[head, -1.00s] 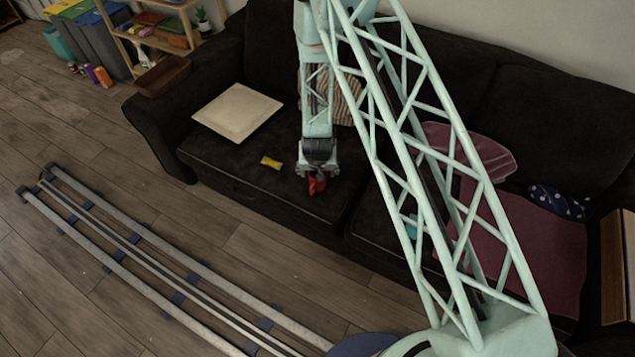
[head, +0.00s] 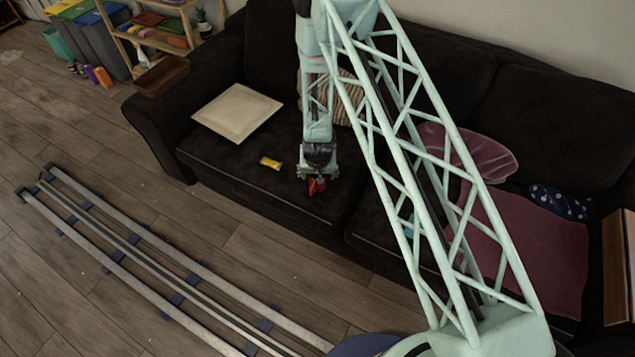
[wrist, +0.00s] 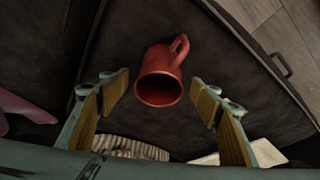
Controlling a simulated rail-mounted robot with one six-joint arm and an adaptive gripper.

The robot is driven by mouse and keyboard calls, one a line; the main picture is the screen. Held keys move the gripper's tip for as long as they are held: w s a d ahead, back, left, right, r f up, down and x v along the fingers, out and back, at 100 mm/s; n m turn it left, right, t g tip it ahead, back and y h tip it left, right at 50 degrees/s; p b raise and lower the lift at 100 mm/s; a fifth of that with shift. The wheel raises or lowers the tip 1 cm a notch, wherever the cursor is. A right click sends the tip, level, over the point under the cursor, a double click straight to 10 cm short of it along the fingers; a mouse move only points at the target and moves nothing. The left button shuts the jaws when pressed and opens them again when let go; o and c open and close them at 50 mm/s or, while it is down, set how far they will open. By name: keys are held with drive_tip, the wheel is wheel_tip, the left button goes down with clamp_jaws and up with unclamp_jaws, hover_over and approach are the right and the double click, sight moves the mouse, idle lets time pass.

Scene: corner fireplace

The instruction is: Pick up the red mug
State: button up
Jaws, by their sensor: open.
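The red mug (wrist: 160,80) lies on the dark sofa seat in the wrist view, its open mouth facing my gripper and its handle at the upper right. In the head view the mug (head: 316,186) shows just below my gripper (head: 317,172), which partly hides it. In the wrist view my gripper (wrist: 163,108) is open, with one wood-coloured finger pad to the left of the mug and one to the right. Gaps show between the mug and both pads, and nothing is held.
The dark sofa (head: 230,165) carries a pale square board (head: 237,112), a small yellow packet (head: 271,163), a striped cushion (head: 345,97) and a maroon cloth (head: 535,250). A brown tray (head: 162,76) sits on its left armrest. The seat around the mug looks clear.

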drive_tip(key=shift+b+x, duration=0.35)
drive_tip(key=shift+x, duration=1.45)
drive_tip(key=shift+s, duration=0.1)
drive_tip(key=shift+c, duration=0.2)
drive_tip(key=c, duration=1.1)
